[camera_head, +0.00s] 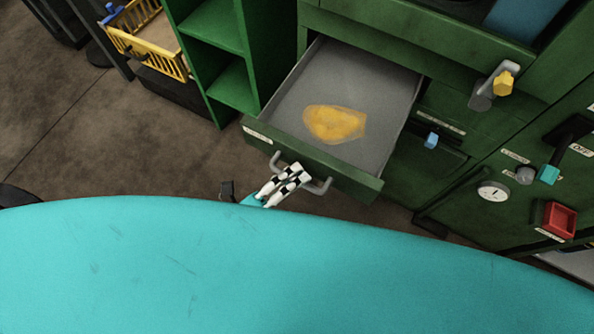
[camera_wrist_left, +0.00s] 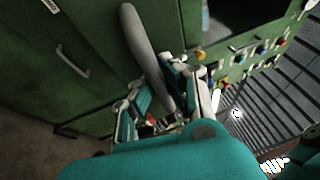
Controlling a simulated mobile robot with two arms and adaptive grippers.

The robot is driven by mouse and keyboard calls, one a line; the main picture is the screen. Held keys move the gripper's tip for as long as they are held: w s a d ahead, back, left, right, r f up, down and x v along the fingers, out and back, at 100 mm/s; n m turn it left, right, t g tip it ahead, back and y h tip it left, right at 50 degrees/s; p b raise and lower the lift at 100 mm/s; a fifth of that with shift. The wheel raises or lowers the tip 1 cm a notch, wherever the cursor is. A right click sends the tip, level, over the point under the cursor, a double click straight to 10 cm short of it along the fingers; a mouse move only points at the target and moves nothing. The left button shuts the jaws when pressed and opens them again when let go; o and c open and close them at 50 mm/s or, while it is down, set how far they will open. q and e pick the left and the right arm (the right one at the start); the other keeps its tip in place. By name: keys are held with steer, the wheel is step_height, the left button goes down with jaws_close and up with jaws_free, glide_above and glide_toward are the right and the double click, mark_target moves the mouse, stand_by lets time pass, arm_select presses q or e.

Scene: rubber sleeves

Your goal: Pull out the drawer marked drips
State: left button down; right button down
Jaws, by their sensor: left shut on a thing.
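A green-fronted drawer (camera_head: 352,172) with a grey inside stands pulled out of the green cabinet in the head view. A small pale label (camera_head: 258,135) is on the left of its front, too small to read. Its grey bar handle (camera_head: 321,187) runs along the front. My left gripper (camera_head: 290,178) is shut on the middle of this handle. In the left wrist view the fingers of my left gripper (camera_wrist_left: 168,95) are on either side of the grey handle bar (camera_wrist_left: 140,40). A yellow puddle (camera_head: 335,123) lies on the drawer floor. My right gripper is not seen.
The cabinet to the right carries a lever with a yellow knob (camera_head: 503,83), a blue knob (camera_head: 431,140), a dial (camera_head: 493,191) and a red square part (camera_head: 559,220). Green shelves (camera_head: 232,85) and a yellow basket (camera_head: 150,45) stand left. Brown floor (camera_head: 120,140) is clear.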

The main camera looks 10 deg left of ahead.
arm_select(q)
steer(key=shift+f, duration=0.25)
steer(key=c, duration=1.3)
jaws_free()
steer(key=shift+r, duration=0.1)
steer(key=shift+c, duration=0.2)
steer(key=v, duration=1.2)
